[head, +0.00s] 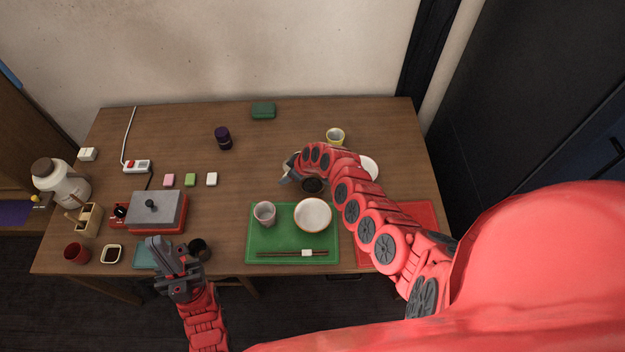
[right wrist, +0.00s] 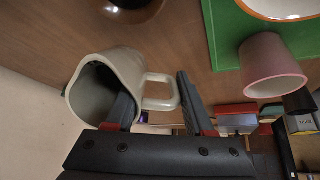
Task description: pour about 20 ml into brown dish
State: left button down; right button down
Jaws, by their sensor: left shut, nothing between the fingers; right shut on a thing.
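My right gripper (head: 288,176) is shut on a cream jug (right wrist: 115,85) with a loop handle. In the right wrist view one finger overlaps the jug's mouth and the other is beyond the handle. The jug looks tilted compared with the upright pinkish cup. Its contents cannot be made out. A dark brown dish (head: 312,186) sits on the table just right of the gripper, partly beside my forearm; it also shows cut off at the top of the right wrist view (right wrist: 132,8). My left gripper (head: 158,246) is shut and empty at the front left.
A green mat (head: 260,235) holds a pinkish cup (head: 265,212), a white bowl (head: 313,214) and chopsticks. My right arm covers part of a red mat (head: 425,212) and a white plate (head: 371,167). A grey-topped red box (head: 157,212) stands left.

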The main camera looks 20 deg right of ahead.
jog(key=shift+w+a+g, duration=0.15)
jog(key=shift+w+g, duration=0.05)
jog(key=shift+g, duration=0.1)
dwell(1.9)
jog(key=shift+w+f+g+h+b, duration=0.15)
jog(key=shift+g+h+b, duration=0.15)
jog(key=shift+h+b, duration=0.25)
jog(key=b, duration=0.3)
jog(key=f+g+h+b, duration=0.1)
jog(key=b, duration=0.2)
jog(key=f+g+b, duration=0.1)
jog(key=b, duration=0.1)
jog(key=shift+w+a+f+h+b, duration=0.1)
jog(key=shift+w+a+h+b, duration=0.15)
jog(key=shift+w+b, duration=0.15)
jog(key=b, duration=0.8)
jog(key=f+g+h+b, duration=0.1)
jog(key=b, duration=0.6)
jog(key=shift+w+a+f+g+b, duration=0.2)
jog(key=shift+w+a+g+b, duration=0.1)
jog(key=shift+w+a+b, duration=0.05)
jog(key=shift+r+h+b, duration=0.1)
jog(key=shift+h+b, duration=0.2)
jog(key=shift+b, duration=0.1)
jog(key=shift+a+r, duration=0.1)
dwell(0.7)
